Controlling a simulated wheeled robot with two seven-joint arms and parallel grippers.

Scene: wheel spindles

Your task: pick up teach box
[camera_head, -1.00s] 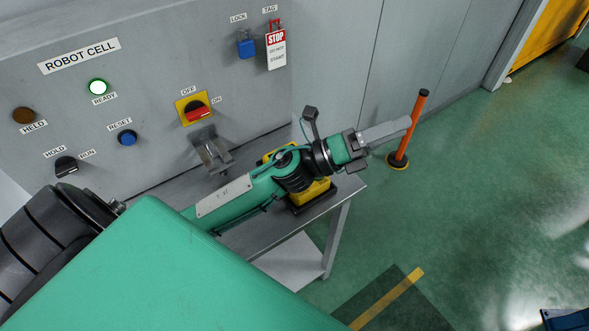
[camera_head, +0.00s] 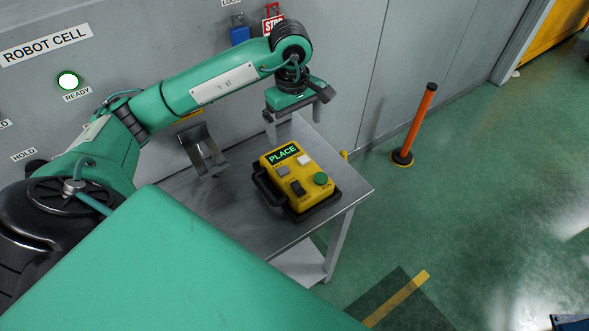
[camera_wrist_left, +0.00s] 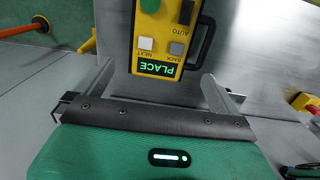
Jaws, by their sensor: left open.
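The yellow teach box (camera_head: 297,178) lies on the grey metal bench (camera_head: 235,213), its lit screen reading PLACE, with a black handle on its left side. It also shows in the left wrist view (camera_wrist_left: 165,35), screen end nearest the gripper. My left gripper (camera_head: 293,121) is open, pointing down above the bench's wall side, just behind the box's screen end in the head view. In the left wrist view its two fingers (camera_wrist_left: 158,78) are spread wide, on either side of the screen end, with nothing held. My right gripper is not in view.
A grey metal bracket (camera_head: 203,150) stands at the control panel behind the bench. A blue padlock (camera_head: 239,36) and a STOP tag (camera_head: 272,24) hang on the panel. An orange post (camera_head: 414,124) stands on the floor right of the bench.

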